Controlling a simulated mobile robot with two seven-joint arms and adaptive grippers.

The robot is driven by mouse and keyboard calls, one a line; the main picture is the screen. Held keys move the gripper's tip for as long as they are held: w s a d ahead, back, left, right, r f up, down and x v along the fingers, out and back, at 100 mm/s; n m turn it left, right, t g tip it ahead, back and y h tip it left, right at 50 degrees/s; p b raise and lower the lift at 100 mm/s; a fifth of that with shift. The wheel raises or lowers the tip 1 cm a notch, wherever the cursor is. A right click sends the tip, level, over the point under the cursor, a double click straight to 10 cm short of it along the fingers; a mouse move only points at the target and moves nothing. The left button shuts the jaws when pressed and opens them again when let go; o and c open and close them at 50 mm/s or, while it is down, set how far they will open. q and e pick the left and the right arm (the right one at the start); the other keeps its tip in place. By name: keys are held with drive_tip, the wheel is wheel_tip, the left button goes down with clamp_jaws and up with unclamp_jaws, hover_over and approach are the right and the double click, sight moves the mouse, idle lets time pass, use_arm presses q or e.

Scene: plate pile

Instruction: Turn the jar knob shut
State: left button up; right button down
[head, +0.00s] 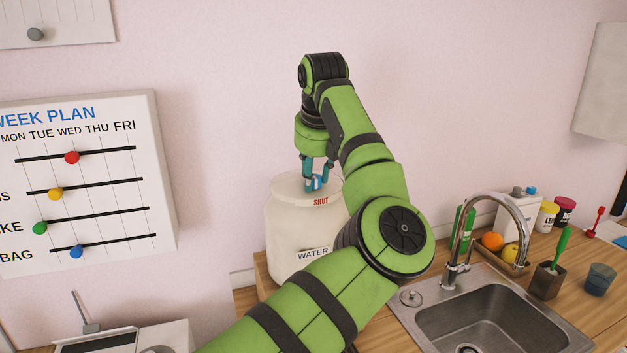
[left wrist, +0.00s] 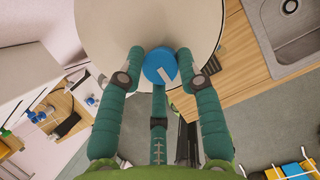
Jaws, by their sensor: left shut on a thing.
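A large off-white jar (head: 287,228) labelled WATER stands on the wooden counter by the wall. Red SHUT lettering is on its top near the front edge. The blue knob (head: 316,183) is on the jar's top, partly hidden by my fingers in the head view. In the left wrist view the round blue knob (left wrist: 159,66) shows a white pointer mark towards its lower right. My left gripper (head: 318,178) reaches down from above and is shut on the knob, with teal fingers on both sides of it. My right gripper is in neither view.
A steel sink (head: 490,318) with a curved tap (head: 492,200) is right of the jar. A week plan board (head: 85,185) hangs on the wall at left.

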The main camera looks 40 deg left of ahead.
use_arm(q)
drive_tip(key=shift+w+r, duration=0.1)
drive_tip(key=shift+r, duration=0.2)
drive_tip(key=o, duration=1.1)
drive_tip(key=shift+w+f, duration=0.1)
drive_tip(key=shift+f, duration=0.1)
drive_tip(key=shift+a, duration=0.1)
drive_tip(key=v, duration=1.2)
